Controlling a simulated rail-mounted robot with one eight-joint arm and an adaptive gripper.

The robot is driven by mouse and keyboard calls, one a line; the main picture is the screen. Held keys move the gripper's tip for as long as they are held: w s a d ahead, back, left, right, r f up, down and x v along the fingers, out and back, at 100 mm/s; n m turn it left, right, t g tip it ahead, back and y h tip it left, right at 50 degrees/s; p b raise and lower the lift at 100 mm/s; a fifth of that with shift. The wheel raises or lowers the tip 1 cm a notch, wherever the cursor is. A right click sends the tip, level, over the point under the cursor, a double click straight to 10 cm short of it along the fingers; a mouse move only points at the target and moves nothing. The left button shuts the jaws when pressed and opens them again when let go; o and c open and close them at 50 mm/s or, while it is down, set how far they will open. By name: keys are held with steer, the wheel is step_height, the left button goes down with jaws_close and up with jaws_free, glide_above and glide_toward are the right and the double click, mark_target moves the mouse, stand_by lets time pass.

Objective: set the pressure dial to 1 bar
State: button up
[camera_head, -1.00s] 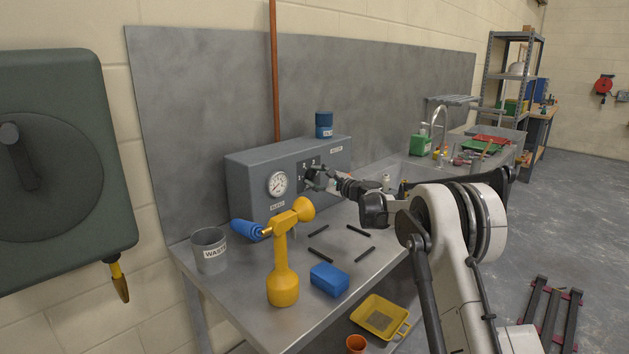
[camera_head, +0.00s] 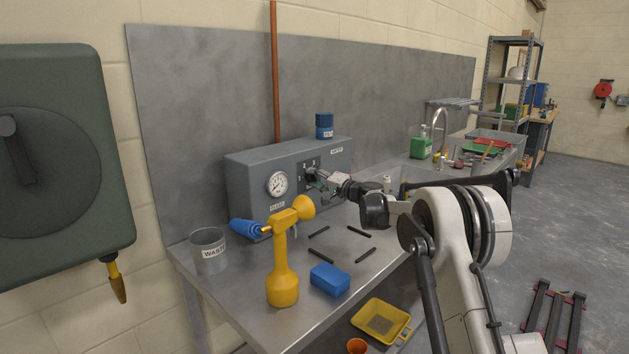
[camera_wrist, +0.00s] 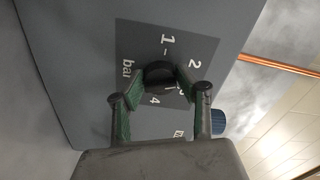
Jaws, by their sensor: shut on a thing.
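The pressure dial (camera_wrist: 160,72) is a small dark knob on a dark plate marked 1, 2, 4 and "bar", with another number partly hidden by a finger. The plate (camera_head: 309,166) also shows on the front of the grey box (camera_head: 240,190). My gripper (camera_wrist: 160,78) is shut on the dial, one finger on each side of it. In the head view my gripper (camera_head: 316,181) reaches the box front from the right. The dial's pointer setting cannot be read clearly. A round white gauge (camera_head: 277,183) sits left of the dial; its reading is too small to tell.
A yellow spray bottle (camera_head: 283,270), a blue block (camera_head: 329,280) and several black bars (camera_head: 365,255) are on the bench in front. A waste pot (camera_head: 208,252) stands left. A blue jar (camera_head: 324,125) is on the box. A sink lies right.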

steer(key=n, duration=0.7)
steer(key=shift+d+f+b, duration=0.1)
steer(key=shift+f+b, duration=0.05)
steer(key=shift+b, duration=0.2)
steer(key=n, duration=0.7)
steer(key=shift+w, duration=0.15)
steer(key=o, duration=1.1)
steer(key=shift+d, duration=0.1)
steer(key=v, duration=1.2)
